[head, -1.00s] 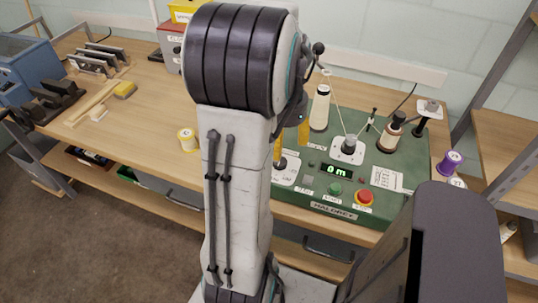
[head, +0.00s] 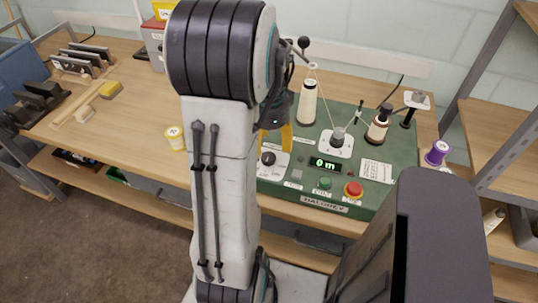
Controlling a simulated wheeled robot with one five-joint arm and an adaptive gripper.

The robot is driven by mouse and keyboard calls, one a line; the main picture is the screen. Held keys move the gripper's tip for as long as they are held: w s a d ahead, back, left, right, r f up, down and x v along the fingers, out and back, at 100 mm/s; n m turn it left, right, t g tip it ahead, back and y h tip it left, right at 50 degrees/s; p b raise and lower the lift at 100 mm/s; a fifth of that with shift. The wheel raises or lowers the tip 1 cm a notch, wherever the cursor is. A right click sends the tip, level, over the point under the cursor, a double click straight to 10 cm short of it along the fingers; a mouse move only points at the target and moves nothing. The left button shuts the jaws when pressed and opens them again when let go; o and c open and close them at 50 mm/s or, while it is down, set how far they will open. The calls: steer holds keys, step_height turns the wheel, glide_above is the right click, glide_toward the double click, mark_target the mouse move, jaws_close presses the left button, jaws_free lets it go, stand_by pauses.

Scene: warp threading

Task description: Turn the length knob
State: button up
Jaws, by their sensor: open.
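The green winding machine (head: 399,170) stands on the bench. A dark round knob (head: 268,158) sits on a white scale plate at its front left, partly behind my arm; I take it as the length knob. The display (head: 325,164) beside it reads "0 m". My gripper (head: 275,143) has yellow fingers that show just right of my arm link, close to the knob. They are apart, with nothing seen between them. I cannot tell whether a finger touches the knob.
A green button (head: 325,183) and a red button (head: 353,189) are right of the knob. A white cone (head: 308,103) and a brown spool (head: 378,126) stand behind. A yellow spool (head: 175,138) is left of my arm. My arm hides the middle of the bench.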

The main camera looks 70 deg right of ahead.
mark_target(269, 156)
steer(key=shift+f, duration=2.4)
steer(key=shift+o, duration=0.2)
steer(key=c, duration=1.2)
